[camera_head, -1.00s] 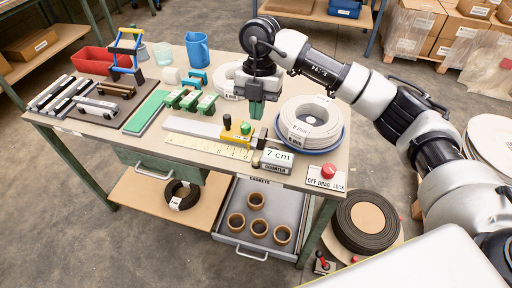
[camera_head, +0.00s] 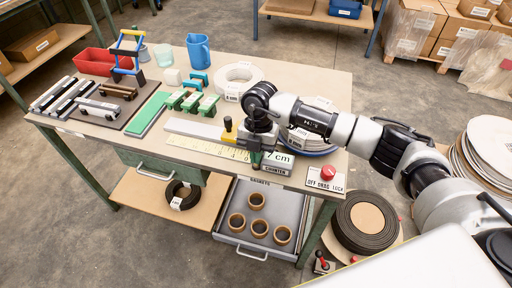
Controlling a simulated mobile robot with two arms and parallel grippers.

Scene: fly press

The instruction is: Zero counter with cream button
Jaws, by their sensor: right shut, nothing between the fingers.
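My right gripper (camera_head: 255,158) is shut and empty, pointing down at the counter's left end. It covers part of the display, and I cannot tell whether it touches the counter. I cannot make out the cream button; the gripper may hide it. My left gripper is not in view.
A red knob (camera_head: 328,172) on an "OFF DRAG LOCK" plate is right of the counter. A wire coil (camera_head: 318,141) lies behind, partly under my right arm. Green blocks (camera_head: 190,102) stand at the back left. An open drawer (camera_head: 291,213) with several rings is below.

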